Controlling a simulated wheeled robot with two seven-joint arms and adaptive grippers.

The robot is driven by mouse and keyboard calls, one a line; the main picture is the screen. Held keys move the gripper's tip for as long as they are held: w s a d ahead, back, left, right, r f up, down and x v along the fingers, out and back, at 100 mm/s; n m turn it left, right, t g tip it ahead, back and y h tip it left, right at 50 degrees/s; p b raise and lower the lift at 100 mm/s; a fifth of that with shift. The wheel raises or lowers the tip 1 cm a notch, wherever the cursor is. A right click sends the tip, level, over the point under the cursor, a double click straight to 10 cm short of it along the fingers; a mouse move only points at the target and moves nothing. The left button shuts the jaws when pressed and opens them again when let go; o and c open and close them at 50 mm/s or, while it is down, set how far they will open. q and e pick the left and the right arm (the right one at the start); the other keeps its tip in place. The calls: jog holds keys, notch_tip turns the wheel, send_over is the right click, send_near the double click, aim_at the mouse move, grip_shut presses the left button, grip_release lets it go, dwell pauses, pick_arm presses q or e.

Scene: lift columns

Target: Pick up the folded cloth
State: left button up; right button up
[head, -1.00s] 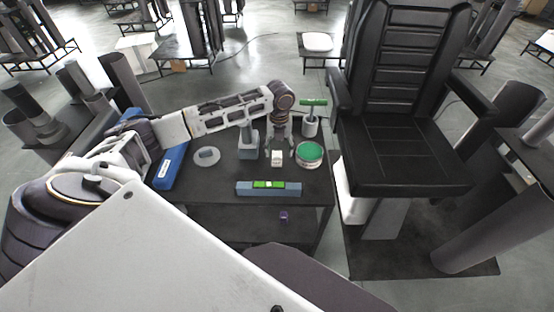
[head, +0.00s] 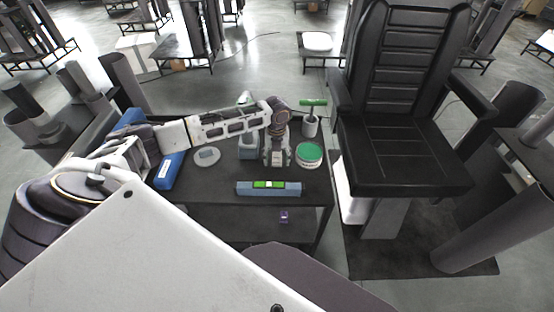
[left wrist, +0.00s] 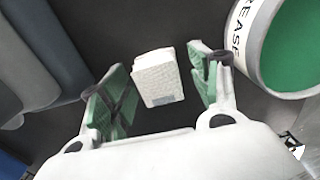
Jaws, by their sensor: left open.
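The folded cloth (left wrist: 157,78) is a small white textured block on the dark table, seen in the left wrist view between and a little beyond my fingertips. My left gripper (left wrist: 158,80) is open, with a green-padded finger on each side of the cloth and a gap to each. In the head view my left gripper (head: 276,160) points down over the table (head: 225,182), and its wrist and fingers hide the cloth there. My right gripper is not in view.
A grease tub (head: 309,155) with a green top stands close right of the gripper; it also shows in the left wrist view (left wrist: 290,45). A blue-grey spirit level (head: 290,188) lies in front. A green-handled tool (head: 311,120) stands behind. A black chair (head: 400,150) stands right.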

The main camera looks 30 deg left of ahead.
aim_at(277, 155)
pick_arm(q)
jog(key=c, duration=1)
jog(key=shift+r, duration=0.1)
jog(key=shift+c, duration=0.2)
jog(key=shift+r, duration=4.95)
